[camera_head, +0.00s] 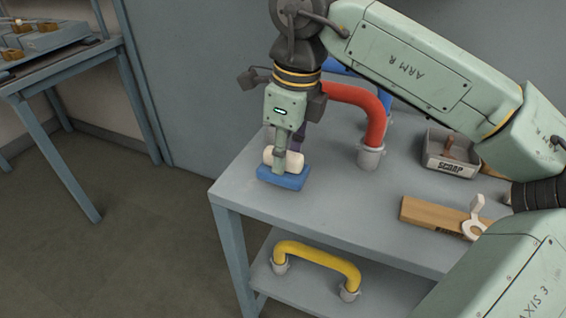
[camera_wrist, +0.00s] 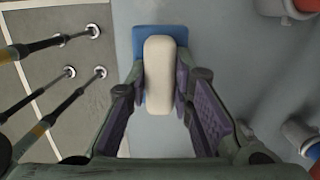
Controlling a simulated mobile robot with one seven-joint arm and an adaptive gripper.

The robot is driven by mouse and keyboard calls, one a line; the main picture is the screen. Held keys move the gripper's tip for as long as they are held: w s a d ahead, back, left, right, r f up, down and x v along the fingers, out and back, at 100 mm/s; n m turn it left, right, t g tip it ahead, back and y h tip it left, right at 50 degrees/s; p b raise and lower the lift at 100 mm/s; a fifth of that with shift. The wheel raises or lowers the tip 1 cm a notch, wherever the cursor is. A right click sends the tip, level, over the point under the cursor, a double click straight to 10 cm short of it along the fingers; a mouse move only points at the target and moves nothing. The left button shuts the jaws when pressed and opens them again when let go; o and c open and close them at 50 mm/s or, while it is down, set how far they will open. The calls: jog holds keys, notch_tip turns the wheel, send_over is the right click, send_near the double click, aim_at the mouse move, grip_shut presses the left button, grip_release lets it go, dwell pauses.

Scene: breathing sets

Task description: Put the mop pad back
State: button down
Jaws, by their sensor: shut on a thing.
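The mop pad is a blue block (camera_head: 283,178) with a cream grip (camera_head: 294,160) on top, at the left end of the grey table top (camera_head: 330,205). My gripper (camera_head: 281,155) points down at it and is shut on the cream grip. In the wrist view the purple-lined fingers of my gripper (camera_wrist: 160,88) stand on both sides of the cream grip (camera_wrist: 166,72), with the blue block (camera_wrist: 165,28) showing beyond. I cannot tell whether the pad touches the table or is slightly above it.
A red curved pipe (camera_head: 374,118) stands close to the right of my gripper. A grey scrap tray (camera_head: 450,152) and a wooden block (camera_head: 433,215) with a white hook-like piece (camera_head: 474,218) lie farther right. A yellow handle-shaped pipe (camera_head: 318,258) is on the lower shelf. The table's front middle is clear.

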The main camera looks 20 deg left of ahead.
aim_at(291, 153)
jog(key=shift+w+a+f+p, duration=0.1)
jog(key=shift+f+p, duration=0.1)
jog(key=shift+f, duration=0.7)
jog(key=shift+w+a+f+p, duration=0.1)
jog(key=shift+f+p, duration=0.05)
jog(key=shift+f, duration=0.75)
jog(key=shift+f, duration=0.15)
jog(key=c, duration=1.4)
grip_release()
jog(key=shift+r, duration=0.3)
jog(key=r, duration=0.4)
jog(key=d+r, duration=0.1)
jog(key=r, duration=0.6)
jog(key=shift+d+r+b, duration=0.3)
jog(key=shift+r+b, duration=0.05)
